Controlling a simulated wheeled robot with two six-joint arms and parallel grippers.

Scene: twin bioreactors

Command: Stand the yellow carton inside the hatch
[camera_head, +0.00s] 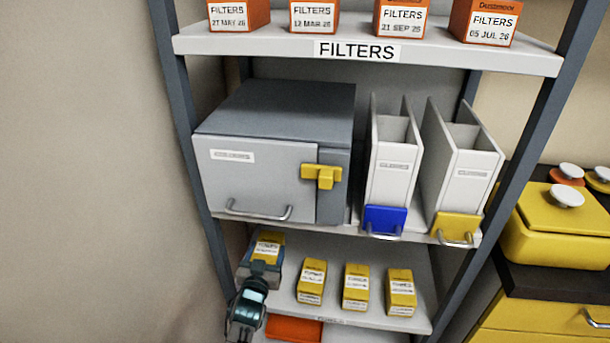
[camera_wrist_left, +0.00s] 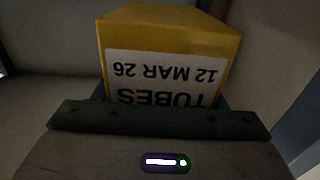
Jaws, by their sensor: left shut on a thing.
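My left gripper (camera_head: 262,272) is shut on a yellow carton (camera_head: 268,246) at the left end of the lower shelf. In the left wrist view the yellow carton (camera_wrist_left: 170,35) fills the jaws, and its white label reads TUBES, 12 MAR 26, upside down. I cannot tell whether it touches the shelf. Above it, on the middle shelf, stands a grey cabinet with a front hatch (camera_head: 255,180). The hatch is shut, with a bar handle (camera_head: 258,212) low on it and a yellow latch (camera_head: 322,176) at its right edge. The inside is hidden. My right gripper is not in view.
Several more yellow cartons (camera_head: 356,288) stand in a row on the lower shelf (camera_head: 430,270). Two white file holders (camera_head: 392,160) with blue and yellow fronts stand right of the cabinet. Orange filter boxes (camera_head: 314,15) line the top shelf. A dark post (camera_head: 185,110) rises at left.

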